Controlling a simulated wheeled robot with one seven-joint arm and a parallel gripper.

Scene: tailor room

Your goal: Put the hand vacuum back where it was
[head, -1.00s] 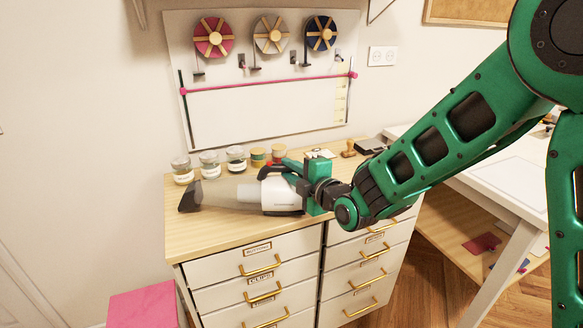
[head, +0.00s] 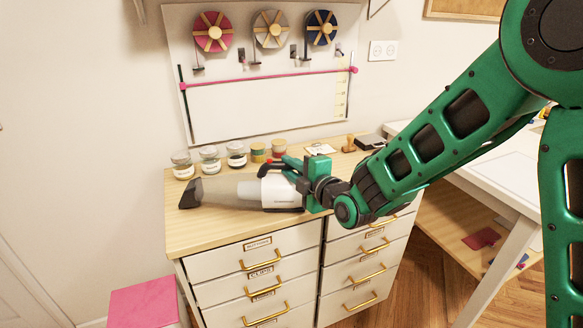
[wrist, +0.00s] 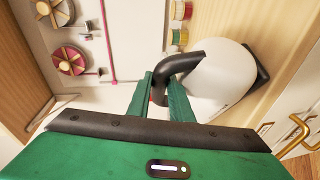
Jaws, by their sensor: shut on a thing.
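The hand vacuum (head: 243,190) is white with a clear grey nozzle and a black handle. It lies lengthwise at the front of the wooden cabinet top (head: 215,228), nozzle to the left; I cannot tell whether it touches the top. My green gripper (head: 292,166) is at its right end, shut on the black handle. In the wrist view the vacuum's white body (wrist: 215,75) and handle show, with my gripper's fingers (wrist: 160,95) on either side of the handle. Part of the vacuum's right end is hidden by my gripper.
Several jars (head: 210,159) and thread spools (head: 258,152) stand behind the vacuum. A wooden stamp (head: 348,145) and a dark box (head: 370,142) are at the back right. A board with ribbon reels (head: 270,30) is on the wall. A pink-topped stool (head: 145,302) is at lower left.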

